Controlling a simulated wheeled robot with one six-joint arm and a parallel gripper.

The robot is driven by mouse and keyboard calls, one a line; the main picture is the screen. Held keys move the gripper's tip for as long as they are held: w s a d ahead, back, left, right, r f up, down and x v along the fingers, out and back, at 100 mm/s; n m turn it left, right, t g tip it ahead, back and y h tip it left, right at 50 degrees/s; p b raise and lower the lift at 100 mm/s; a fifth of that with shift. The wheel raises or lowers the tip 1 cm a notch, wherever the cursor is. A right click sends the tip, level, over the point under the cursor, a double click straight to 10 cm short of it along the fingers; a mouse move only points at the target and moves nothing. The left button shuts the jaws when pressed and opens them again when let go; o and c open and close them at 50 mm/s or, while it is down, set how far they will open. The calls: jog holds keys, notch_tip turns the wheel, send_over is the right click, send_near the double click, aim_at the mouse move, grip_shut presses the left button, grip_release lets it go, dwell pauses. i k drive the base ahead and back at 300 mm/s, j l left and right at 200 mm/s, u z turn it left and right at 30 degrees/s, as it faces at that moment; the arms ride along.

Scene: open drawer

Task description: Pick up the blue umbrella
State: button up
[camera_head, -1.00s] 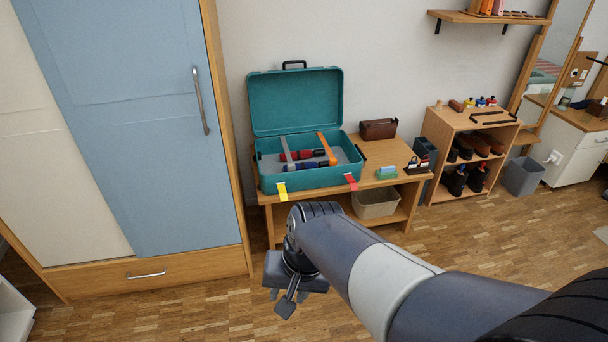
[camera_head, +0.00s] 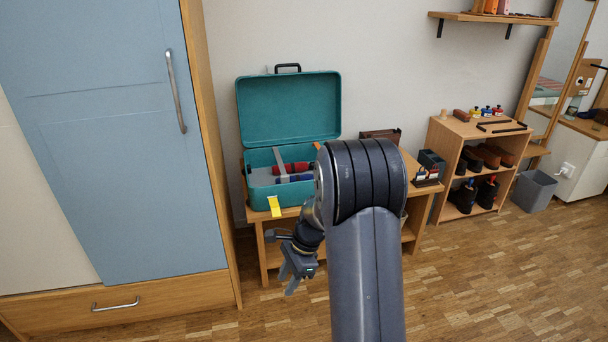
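An open teal case (camera_head: 255,198) stands on a low wooden table, its lid up against the wall. Inside it lies a dark blue rolled item (camera_head: 290,180) that looks like the blue umbrella. A red rolled item (camera_head: 288,168) lies just behind it. My arm covers the right part of the case, so the right ends of these items are partly hidden. My gripper (camera_head: 290,279) hangs below and in front of the case, beside the table's front, pointing down. It is clear of the case and holds nothing that I can see. Its finger gap is too small to judge.
A yellow tag (camera_head: 274,206) hangs over the case's front. A blue wardrobe (camera_head: 110,130) with a drawer (camera_head: 115,305) stands close on the left. A shoe shelf (camera_head: 480,165) and a grey bin (camera_head: 534,190) stand at right. The right floor is clear.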

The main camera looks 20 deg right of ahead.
aim_at(295, 177)
jog(key=i+l+z, duration=0.1)
jog(key=i+l, duration=0.15)
jog(key=i, duration=0.25)
jog(key=i+l, duration=0.25)
jog(key=i, duration=0.25)
jog(key=i+l+z, duration=0.15)
jog(key=i, duration=0.35)
jog(key=i+l+z, duration=0.1)
jog(key=i+l, duration=0.15)
jog(key=i, duration=0.25)
